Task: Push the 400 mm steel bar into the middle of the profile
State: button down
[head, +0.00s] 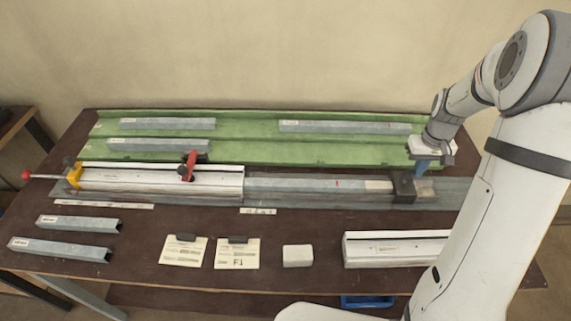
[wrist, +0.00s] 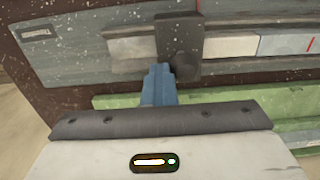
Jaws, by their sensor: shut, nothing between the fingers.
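A grey steel bar (head: 310,186) lies in line with the white profile (head: 160,181), its left end at the profile's right end. I cannot read its length. Its pale right end, with a red mark nearby, reaches a dark block (head: 403,187). The block (wrist: 178,45) and the bar's pale end (wrist: 232,47) also show in the wrist view. The profile's inside is hidden.
A red clamp (head: 188,167) and a yellow end clamp (head: 74,177) sit on the profile. A green tray (head: 250,153) behind holds several bars. Two bars (head: 60,248), two cards (head: 184,250), a grey block (head: 298,256) and another profile (head: 390,250) lie in front.

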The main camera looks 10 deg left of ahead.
jog(key=shift+s+a+b, duration=0.1)
jog(key=shift+s+a, duration=1.15)
jog(key=shift+a, duration=5.05)
jog(key=shift+s+a+b, duration=0.1)
jog(key=shift+s+a, duration=1.1)
jog(key=shift+a, duration=5.05)
jog(key=shift+s+a+b, duration=0.1)
jog(key=shift+s+a, duration=1.15)
jog(key=shift+a, duration=5.05)
jog(key=shift+s+a, duration=0.15)
jog(key=shift+a, duration=0.35)
jog(key=shift+d, duration=0.75)
notch_tip(320, 180, up, 7)
jog(key=p, duration=0.4)
